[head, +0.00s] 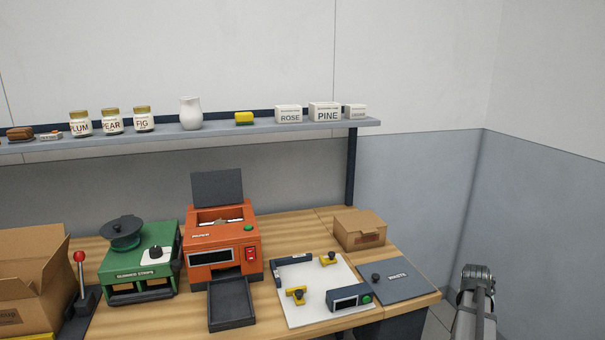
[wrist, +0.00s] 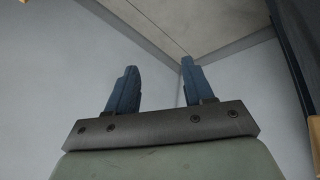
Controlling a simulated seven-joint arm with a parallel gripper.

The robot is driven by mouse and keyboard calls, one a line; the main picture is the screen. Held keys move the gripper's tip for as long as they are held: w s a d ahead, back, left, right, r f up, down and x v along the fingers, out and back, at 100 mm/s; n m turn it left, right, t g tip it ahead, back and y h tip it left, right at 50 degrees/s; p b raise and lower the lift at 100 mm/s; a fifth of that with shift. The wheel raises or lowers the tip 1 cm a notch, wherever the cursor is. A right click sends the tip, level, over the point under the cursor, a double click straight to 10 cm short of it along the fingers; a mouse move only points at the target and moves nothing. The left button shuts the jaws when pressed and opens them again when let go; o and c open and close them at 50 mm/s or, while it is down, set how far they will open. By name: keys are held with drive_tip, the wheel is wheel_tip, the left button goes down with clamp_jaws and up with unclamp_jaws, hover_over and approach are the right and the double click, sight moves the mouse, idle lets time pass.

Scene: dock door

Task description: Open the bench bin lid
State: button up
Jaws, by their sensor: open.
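A flat grey-blue lid (head: 402,284) with a small label lies level at the right end of the wooden bench. A round black knob (head: 376,278) stands near its left edge. The lid looks shut; the inside of the bin is hidden. My gripper (wrist: 158,68) shows in the wrist view with its two blue fingers apart and nothing between them. In the head view, part of my arm (head: 476,305) rises right of the bench, apart from the lid; the fingers cannot be made out there.
Left of the lid is a white board (head: 310,312) with yellow clamps and a small box with a green button. A cardboard box (head: 360,230) stands behind the lid. An orange machine (head: 220,245) and a green machine (head: 140,268) stand farther left. A shelf (head: 220,130) runs above.

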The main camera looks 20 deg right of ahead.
drive_tip(key=s+a+f+n+g+y, duration=0.1)
drive_tip(key=s+a+f+g+y, duration=0.15)
drive_tip(key=a+f, duration=1.15)
drive_tip(key=s+a+f+g+y, duration=0.1)
drive_tip(key=s+a+f+y, duration=0.25)
drive_tip(key=a+f, duration=1)
drive_tip(key=s+a+f+n+g, duration=0.2)
drive_tip(key=s+a+f, duration=0.3)
drive_tip(key=s+a, duration=0.5)
drive_tip(key=s+a+f+n+g+h, duration=0.1)
drive_tip(key=s+a+f+n+g, duration=0.2)
drive_tip(key=a, duration=1.4)
drive_tip(key=s+f+n, duration=0.1)
drive_tip(key=s+f, duration=0.2)
drive_tip(key=s, duration=0.4)
drive_tip(key=shift+s, duration=0.3)
drive_tip(key=shift+f, duration=0.1)
